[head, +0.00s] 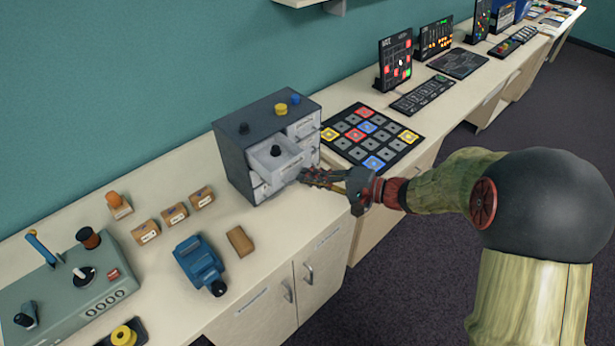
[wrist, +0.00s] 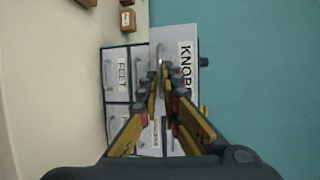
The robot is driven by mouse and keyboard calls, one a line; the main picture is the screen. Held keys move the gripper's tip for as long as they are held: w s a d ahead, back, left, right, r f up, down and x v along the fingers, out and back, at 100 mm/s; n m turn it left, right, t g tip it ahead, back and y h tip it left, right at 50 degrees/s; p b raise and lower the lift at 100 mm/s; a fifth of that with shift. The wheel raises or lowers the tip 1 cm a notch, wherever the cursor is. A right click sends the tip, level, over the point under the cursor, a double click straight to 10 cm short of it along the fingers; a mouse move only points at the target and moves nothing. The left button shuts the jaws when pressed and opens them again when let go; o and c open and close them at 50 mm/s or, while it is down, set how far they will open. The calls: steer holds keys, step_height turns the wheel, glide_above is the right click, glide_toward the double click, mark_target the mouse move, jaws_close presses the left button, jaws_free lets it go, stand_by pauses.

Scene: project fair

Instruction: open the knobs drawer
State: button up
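A small grey drawer cabinet (head: 233,150) stands on the counter. Its knobs drawer (head: 272,153) is pulled out, and a black knob lies inside. In the wrist view the knobs drawer front (wrist: 172,45) juts out past the other fronts, with its KNOBS label at the right and a thin upright handle (wrist: 161,54). My gripper (head: 304,175) is in front of this drawer; in the wrist view its fingertips (wrist: 160,77) are close together on either side of the handle. The fingers hide the lower part of the handle.
Other drawers, one labelled FEET (wrist: 120,75), are closed. Loose knobs (head: 281,109) sit on the cabinet top. A button pad (head: 344,143) is close at its right. A blue device (head: 199,262) and small boxes (head: 174,214) are at its left.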

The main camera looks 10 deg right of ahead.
steer(key=o, duration=0.5)
steer(key=shift+d, duration=0.1)
steer(key=v, duration=1.1)
steer(key=shift+s+d, duration=0.25)
steer(key=shift+d, duration=0.1)
